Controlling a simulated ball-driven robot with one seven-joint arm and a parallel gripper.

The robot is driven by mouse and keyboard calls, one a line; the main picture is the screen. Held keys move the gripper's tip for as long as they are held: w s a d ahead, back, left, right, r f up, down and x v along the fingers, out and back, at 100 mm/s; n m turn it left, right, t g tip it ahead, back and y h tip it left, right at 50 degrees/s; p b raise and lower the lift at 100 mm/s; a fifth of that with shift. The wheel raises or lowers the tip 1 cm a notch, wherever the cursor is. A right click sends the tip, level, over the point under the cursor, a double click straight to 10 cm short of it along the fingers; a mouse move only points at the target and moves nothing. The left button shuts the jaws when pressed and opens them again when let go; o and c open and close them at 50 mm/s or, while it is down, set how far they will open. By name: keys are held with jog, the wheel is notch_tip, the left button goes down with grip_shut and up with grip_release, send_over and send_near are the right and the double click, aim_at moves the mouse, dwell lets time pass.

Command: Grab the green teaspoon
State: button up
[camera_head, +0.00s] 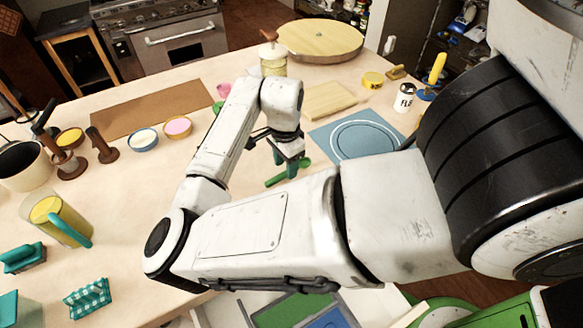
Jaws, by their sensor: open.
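A green spoon (304,162) lies on the pale table top (240,185) near the middle of the view. A green piece (275,181) shows on the other side of my gripper, and it looks like part of the same spoon. My gripper (292,170) points down over the spoon, with its fingers open around or just above the middle of it. The fingers hide that middle part. I cannot tell whether they touch the spoon.
A blue mat (385,137) with a ring pattern lies to the right. A wooden cutting board (327,100) lies behind my gripper. A brown mat (150,108), two small bowls (178,127) and a yellow jug (50,213) are on the left.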

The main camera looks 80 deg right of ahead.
jog(key=shift+f, duration=1)
grip_shut()
